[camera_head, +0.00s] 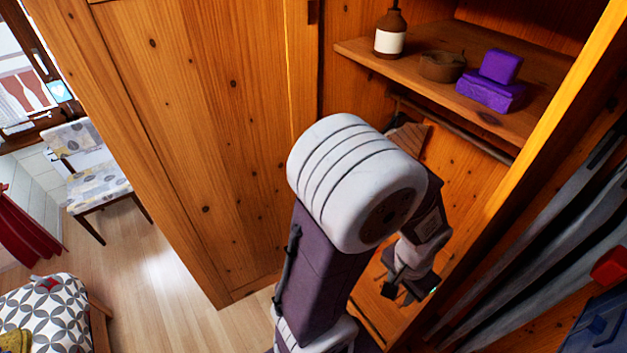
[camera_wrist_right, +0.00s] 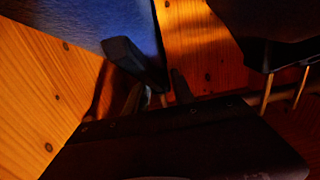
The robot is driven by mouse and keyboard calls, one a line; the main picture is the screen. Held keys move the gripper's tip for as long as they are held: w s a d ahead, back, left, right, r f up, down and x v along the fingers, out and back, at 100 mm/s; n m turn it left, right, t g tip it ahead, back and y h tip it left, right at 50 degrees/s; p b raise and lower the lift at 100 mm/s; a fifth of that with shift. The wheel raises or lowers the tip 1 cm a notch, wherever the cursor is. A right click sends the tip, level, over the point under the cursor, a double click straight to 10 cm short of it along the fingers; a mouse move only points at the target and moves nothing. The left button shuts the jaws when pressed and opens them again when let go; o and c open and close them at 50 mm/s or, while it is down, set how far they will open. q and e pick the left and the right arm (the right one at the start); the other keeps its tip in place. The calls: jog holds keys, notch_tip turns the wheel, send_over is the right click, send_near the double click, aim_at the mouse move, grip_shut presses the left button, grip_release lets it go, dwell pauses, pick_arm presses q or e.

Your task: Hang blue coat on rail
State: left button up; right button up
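In the right wrist view, blue cloth (camera_wrist_right: 85,22), which looks like the blue coat, fills the upper left. The dark fingers of my right gripper (camera_wrist_right: 165,85) are in front of its lower edge. A thin pale rod shows between them, but I cannot tell if they grip it.
The wardrobe shelf (camera_head: 545,115) holds a brown bottle (camera_head: 390,35), a bowl (camera_head: 442,66) and purple boxes (camera_head: 490,92). The large wooden panel (camera_head: 215,130) stands left of the opening. A patterned chair (camera_head: 97,180) is farther left. Dark shapes fill the right wrist view's upper right.

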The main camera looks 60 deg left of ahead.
grip_shut()
jog(key=shift+r+p, duration=0.45)
jog(key=shift+r, duration=0.25)
jog(key=shift+r+p, duration=0.5)
jog(key=shift+r, duration=0.45)
jog(key=shift+f, duration=0.1)
